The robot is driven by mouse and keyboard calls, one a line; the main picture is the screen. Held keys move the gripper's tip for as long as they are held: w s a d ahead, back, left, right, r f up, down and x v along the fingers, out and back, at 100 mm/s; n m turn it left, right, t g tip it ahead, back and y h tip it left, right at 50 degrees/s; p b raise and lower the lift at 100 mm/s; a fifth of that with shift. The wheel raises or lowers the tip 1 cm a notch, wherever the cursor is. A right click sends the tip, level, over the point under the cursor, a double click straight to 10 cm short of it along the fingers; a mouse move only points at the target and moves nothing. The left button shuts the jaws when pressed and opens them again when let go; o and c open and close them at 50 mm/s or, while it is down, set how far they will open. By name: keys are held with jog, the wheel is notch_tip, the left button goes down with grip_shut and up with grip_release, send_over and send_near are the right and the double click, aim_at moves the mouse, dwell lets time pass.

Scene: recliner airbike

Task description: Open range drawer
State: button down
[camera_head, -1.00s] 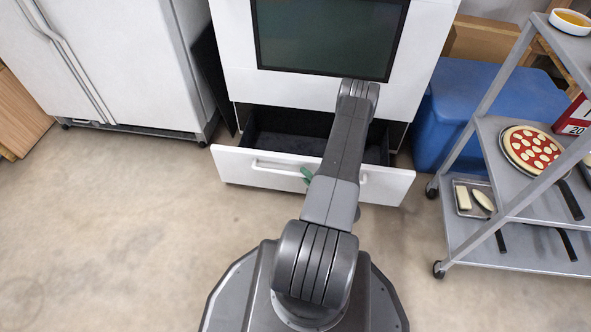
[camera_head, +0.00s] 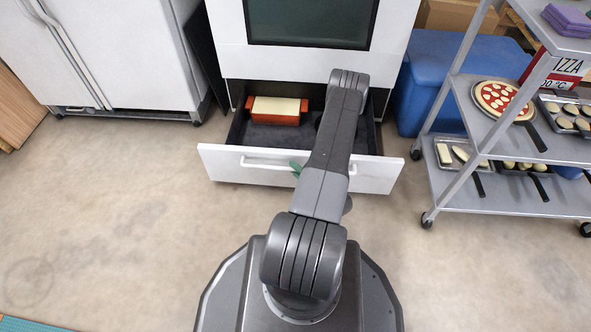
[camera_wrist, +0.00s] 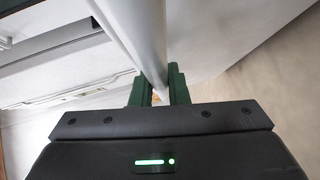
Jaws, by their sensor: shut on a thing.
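The white range (camera_head: 300,60) stands at the back of the head view. Its bottom drawer (camera_head: 225,167) is pulled well out, with the dark interior showing. A red-orange item with a cream top (camera_head: 275,110) sits inside at the back left. The drawer's bar handle (camera_head: 262,163) runs across the white front. My gripper (camera_wrist: 158,88) has its green fingers on either side of the handle bar (camera_wrist: 140,35) in the wrist view and is shut on it. In the head view my arm hides part of the drawer and the handle's right portion.
A white fridge (camera_head: 115,55) stands at the left. A blue bin (camera_head: 415,85) and a wheeled metal rack (camera_head: 470,195) with pizza and trays stand at the right. The concrete floor in front of the drawer is clear around my base.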

jog(key=c, duration=1.4)
grip_release()
jog(key=p+v, duration=0.4)
jog(key=v, duration=0.9)
jog(key=shift+s+d, duration=0.25)
jog(key=shift+s, duration=0.05)
jog(key=shift+w, duration=0.1)
jog(key=shift+b+x, duration=1.85)
jog(key=shift+x, duration=4.55)
jog(key=shift+r, duration=0.15)
